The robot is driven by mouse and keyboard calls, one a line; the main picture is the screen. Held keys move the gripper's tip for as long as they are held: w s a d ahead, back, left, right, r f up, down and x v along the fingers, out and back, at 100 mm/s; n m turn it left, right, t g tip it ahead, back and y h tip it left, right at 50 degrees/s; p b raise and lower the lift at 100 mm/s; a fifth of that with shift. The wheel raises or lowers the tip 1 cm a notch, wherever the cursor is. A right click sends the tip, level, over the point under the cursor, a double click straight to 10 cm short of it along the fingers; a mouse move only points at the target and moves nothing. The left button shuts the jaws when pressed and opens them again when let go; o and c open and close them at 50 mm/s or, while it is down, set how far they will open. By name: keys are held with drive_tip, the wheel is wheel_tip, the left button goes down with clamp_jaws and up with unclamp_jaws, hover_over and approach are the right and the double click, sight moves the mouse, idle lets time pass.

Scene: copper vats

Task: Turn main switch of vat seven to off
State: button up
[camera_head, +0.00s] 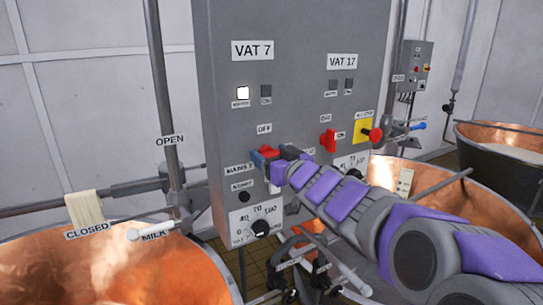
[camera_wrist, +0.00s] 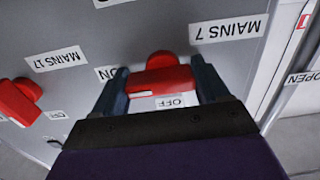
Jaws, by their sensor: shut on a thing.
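The red main switch of vat seven (camera_wrist: 162,80) sits on the grey panel under the VAT 7 sign (camera_head: 253,50). A MAINS 7 label (camera_wrist: 228,28) is beside it in the wrist view, which is upside down. My gripper (camera_wrist: 160,76) is shut on this switch, one dark blue finger on each side. The head view also shows my gripper (camera_head: 271,155) at the panel, mostly covering the switch. The OFF label (camera_head: 264,128) is just above the switch. An ON label (camera_wrist: 105,72) is partly hidden behind a finger. I cannot tell exactly which label the switch points at.
A similar red MAINS 17 switch (camera_head: 328,140) is to the right, near a red button on a yellow plate (camera_head: 362,131). A temperature dial (camera_head: 260,228) is below my gripper. Copper vats (camera_head: 110,270) stand on both sides, with a pipe and valve (camera_head: 172,120) at left.

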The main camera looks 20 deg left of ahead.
drive_tip(key=n, duration=0.4)
drive_tip(key=shift+n, duration=0.4)
drive_tip(key=shift+c, duration=0.3)
drive_tip(key=n, duration=0.4)
drive_tip(key=shift+s+r+n, duration=0.1)
drive_tip(key=shift+n, duration=0.2)
drive_tip(key=n+b, duration=0.1)
drive_tip(key=n, duration=0.2)
drive_tip(key=shift+a+n+b, duration=0.1)
drive_tip(key=shift+n+b, duration=0.2)
drive_tip(key=shift+b, duration=0.05)
drive_tip(key=n+b, duration=0.1)
drive_tip(key=n, duration=0.3)
drive_tip(key=shift+s+a+f+b, duration=0.15)
drive_tip(key=shift+f+b, duration=0.05)
drive_tip(key=shift+b, duration=0.15)
drive_tip(key=shift+n, duration=0.3)
drive_tip(key=shift+f, duration=0.15)
